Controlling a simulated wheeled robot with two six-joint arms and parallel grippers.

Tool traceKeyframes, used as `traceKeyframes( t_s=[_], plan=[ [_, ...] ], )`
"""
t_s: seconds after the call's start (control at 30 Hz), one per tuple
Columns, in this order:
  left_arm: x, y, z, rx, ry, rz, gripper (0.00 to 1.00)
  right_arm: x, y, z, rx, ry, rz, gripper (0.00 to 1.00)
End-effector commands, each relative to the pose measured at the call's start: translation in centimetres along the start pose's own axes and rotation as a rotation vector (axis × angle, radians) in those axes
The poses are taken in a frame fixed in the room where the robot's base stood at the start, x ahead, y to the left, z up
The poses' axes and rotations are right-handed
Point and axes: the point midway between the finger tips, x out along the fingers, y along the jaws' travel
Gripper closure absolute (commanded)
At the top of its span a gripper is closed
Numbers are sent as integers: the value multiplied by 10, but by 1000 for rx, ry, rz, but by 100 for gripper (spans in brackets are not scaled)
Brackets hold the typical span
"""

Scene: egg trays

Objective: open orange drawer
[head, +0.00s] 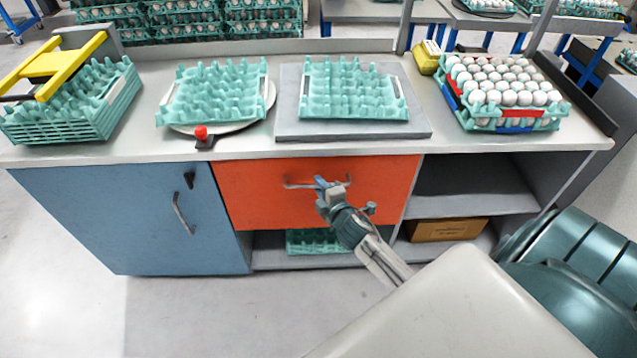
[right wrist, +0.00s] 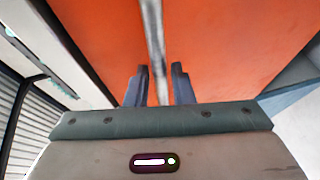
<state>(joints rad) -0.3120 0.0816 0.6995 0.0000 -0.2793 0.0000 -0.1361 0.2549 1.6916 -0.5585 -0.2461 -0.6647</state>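The orange drawer (head: 250,190) is in the middle of the counter front in the head view, and its front looks flush with the cabinet, so it appears shut. Its horizontal metal handle (head: 300,186) is partly hidden by my right gripper (head: 328,186), which is at the handle's middle to right part. In the right wrist view the handle bar (right wrist: 153,40) runs between the two fingers of my right gripper (right wrist: 161,82). The fingers are apart, with a small gap visible beside the bar. The orange front also fills much of that view (right wrist: 230,45). My left gripper is not in view.
A blue cabinet door (head: 120,215) is left of the drawer. Open shelves are to the right, with a cardboard box (head: 448,230) low down. Egg trays (head: 215,95) stand on the counter (head: 150,145). A green tray (head: 310,241) lies below the drawer. Floor in front is clear.

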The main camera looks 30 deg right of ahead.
Motion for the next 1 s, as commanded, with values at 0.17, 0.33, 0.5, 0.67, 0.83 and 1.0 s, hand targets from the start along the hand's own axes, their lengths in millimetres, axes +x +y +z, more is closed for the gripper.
traceKeyframes(
  t_s=[0.17,0.33,0.5,0.67,0.83,1.0],
  plan=[
    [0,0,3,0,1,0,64,11,0,0,1,0,0,78],
    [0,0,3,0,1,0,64,12,0,0,1,0,0,78],
    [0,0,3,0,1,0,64,12,0,0,1,0,0,90],
    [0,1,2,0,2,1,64,12,0,0,1,0,0,100],
    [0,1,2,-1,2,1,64,11,0,0,1,0,-1,100],
    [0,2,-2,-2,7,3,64,7,-3,-2,1,0,-2,100]
  ],
)
